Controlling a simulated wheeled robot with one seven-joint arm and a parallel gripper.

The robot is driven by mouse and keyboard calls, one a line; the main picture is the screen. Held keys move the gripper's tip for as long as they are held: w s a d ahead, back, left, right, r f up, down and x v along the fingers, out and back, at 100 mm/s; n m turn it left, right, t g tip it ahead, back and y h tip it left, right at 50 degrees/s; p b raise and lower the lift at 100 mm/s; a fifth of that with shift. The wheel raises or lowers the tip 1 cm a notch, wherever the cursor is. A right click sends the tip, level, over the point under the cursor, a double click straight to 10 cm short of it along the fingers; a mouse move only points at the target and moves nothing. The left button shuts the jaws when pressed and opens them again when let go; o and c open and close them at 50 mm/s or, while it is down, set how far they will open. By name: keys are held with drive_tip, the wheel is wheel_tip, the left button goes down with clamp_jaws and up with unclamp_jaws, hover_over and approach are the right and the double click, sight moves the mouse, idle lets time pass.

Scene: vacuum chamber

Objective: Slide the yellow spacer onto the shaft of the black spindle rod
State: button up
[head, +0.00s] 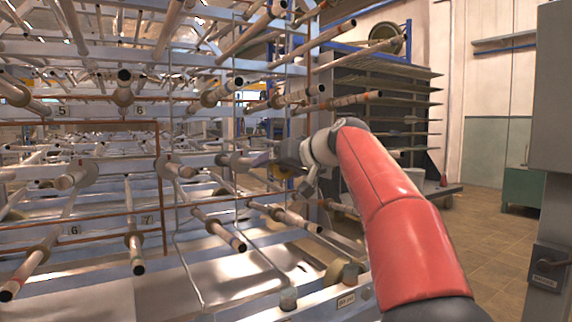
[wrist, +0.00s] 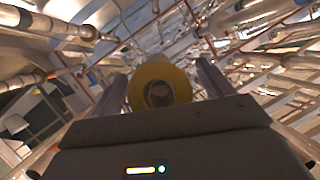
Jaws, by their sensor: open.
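The yellow spacer (wrist: 178,76) is a thick ring in the wrist view, its round hole facing the camera. It lies between the two spread fingers of my gripper (wrist: 162,78), with a visible gap on each side. The hole looks brownish; I cannot tell whether a rod end fills it. In the head view my gripper (head: 272,160) is at the rack's right part, reaching left among the rods, and a small yellow patch shows just below it. Many rods have black tips; I cannot single out the black spindle rod.
A metal rack (head: 140,160) with many protruding rods fills the left. Rods (head: 225,235) stick out below my gripper, and others (head: 340,101) above it. A stack of dark shelves (head: 375,100) stands behind. The floor (head: 500,240) at right is open beside a grey cabinet (head: 555,110).

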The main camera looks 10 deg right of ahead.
sight(272, 168)
drive_tip(key=c, duration=1.1)
drive_tip(key=shift+w+a+f+p, duration=0.1)
drive_tip(key=shift+w+a+p, duration=0.2)
drive_tip(key=shift+w+p, duration=0.45)
drive_tip(key=shift+w+a+f+p, duration=0.1)
drive_tip(key=shift+w+a+p, duration=0.25)
drive_tip(key=shift+w, duration=0.55)
drive_tip(key=o, duration=1.1)
drive_tip(key=shift+s+d, duration=0.1)
drive_tip(key=shift+d, duration=0.05)
drive_tip(key=b+v, duration=0.1)
drive_tip(key=v, duration=0.7)
